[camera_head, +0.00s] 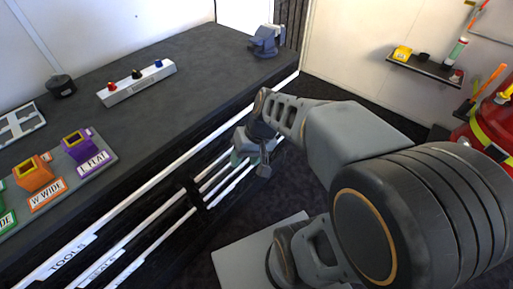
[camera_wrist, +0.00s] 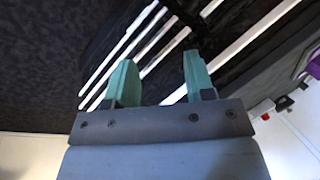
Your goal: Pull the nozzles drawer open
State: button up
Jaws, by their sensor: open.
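A bank of dark drawers with long white front strips runs under the dark workbench. Strips at the lower left read TOOLS (camera_head: 72,257) and, partly, SEALS (camera_head: 103,265). No strip that I can read says nozzles. A second group of white strips (camera_head: 218,184) lies farther right, partly behind my gripper (camera_head: 245,148). In the wrist view my gripper (camera_wrist: 156,65) has its two teal fingers apart with nothing between them. Several white strips (camera_wrist: 140,45) run diagonally behind and beside the fingers. I cannot tell whether the fingers touch a strip. All visible drawers look closed.
The workbench (camera_head: 190,110) holds a purple and an orange nozzle block (camera_head: 35,173), a white bar with coloured knobs (camera_head: 137,84) and a blue-grey vise (camera_head: 266,42). Dark floor lies before the drawers.

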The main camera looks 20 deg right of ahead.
jog(key=w+d+f+m+t+y+b, duration=0.2)
jog(key=w+f+m+y+b, duration=0.25)
jog(key=f, duration=0.45)
jog(key=w+d+f+m+t+y+b, duration=0.1)
jog(key=w+d+f+t+y+b, duration=0.2)
jog(key=w+f+b, duration=0.55)
jog(key=w+d+f+m+t+h+b, duration=0.25)
jog(key=d+f+t, duration=0.25)
jog(key=d+f, duration=0.25)
jog(key=w+d+f+m+t+h+b, duration=0.2)
jog(key=d+f+m+t, duration=0.25)
jog(key=d+f, duration=0.3)
jog(key=shift+n+t, duration=0.25)
jog(key=shift+t, duration=0.2)
jog(key=x, duration=0.4)
jog(key=b+x, duration=0.1)
jog(key=x, duration=0.8)
jog(key=shift+s+a+f+b, duration=0.15)
jog(key=shift+a+f+b, duration=0.15)
jog(key=shift+a+b, duration=0.15)
grip_shut()
